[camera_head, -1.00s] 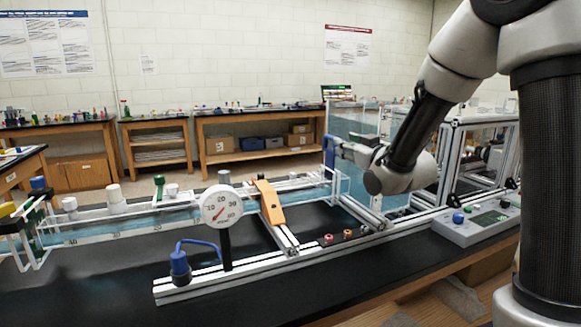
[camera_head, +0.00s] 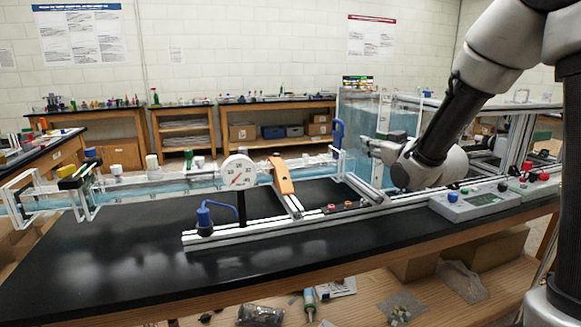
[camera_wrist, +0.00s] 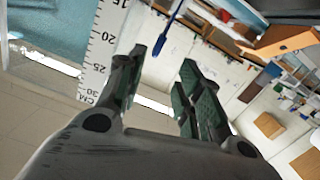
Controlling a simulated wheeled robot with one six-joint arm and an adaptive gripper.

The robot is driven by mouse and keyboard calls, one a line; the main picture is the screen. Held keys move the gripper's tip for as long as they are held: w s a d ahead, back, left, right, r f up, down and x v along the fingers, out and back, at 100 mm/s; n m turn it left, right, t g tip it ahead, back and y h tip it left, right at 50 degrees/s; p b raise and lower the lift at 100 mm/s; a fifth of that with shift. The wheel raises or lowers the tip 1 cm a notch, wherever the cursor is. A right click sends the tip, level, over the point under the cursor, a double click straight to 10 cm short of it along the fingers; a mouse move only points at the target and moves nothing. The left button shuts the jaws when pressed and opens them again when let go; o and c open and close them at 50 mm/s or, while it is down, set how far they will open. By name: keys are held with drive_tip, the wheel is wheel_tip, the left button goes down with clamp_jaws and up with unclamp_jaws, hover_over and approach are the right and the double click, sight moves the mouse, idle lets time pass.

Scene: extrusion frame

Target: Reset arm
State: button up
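My arm comes in from the right side of the head view and reaches toward the clear water tank (camera_head: 362,112). My gripper (camera_head: 368,146) is in front of the tank, above the aluminium extrusion frame (camera_head: 275,232). In the wrist view my gripper (camera_wrist: 163,62) has its two dark fingers apart with nothing held between them. A white centimetre ruler (camera_wrist: 103,45) stands just left of the fingers there. In the head view the fingertips are small, and I cannot tell whether they touch the tank.
A grey control box (camera_head: 475,201) sits below my arm. The black bench top (camera_head: 120,250) is clear at front left. Loose items lie on the shelf below.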

drive_tip(key=s+d+f+m+g+h, duration=0.2)
drive_tip(key=s+d+f+g+h, duration=0.25)
drive_tip(key=s+f+g, duration=0.65)
drive_tip(key=s+d+r+m, duration=0.1)
drive_tip(key=s+d+r, duration=0.1)
drive_tip(key=s, duration=0.6)
drive_tip(key=s+d+r+m, duration=0.1)
drive_tip(key=s+d+r, duration=0.2)
drive_tip(key=s, duration=0.6)
drive_tip(key=s+d+r+m, duration=0.1)
drive_tip(key=s+d+r, duration=0.2)
drive_tip(key=s, duration=0.6)
drive_tip(key=shift+s+m+g, duration=0.2)
drive_tip(key=shift+m+g, duration=0.1)
drive_tip(key=shift+g, duration=0.1)
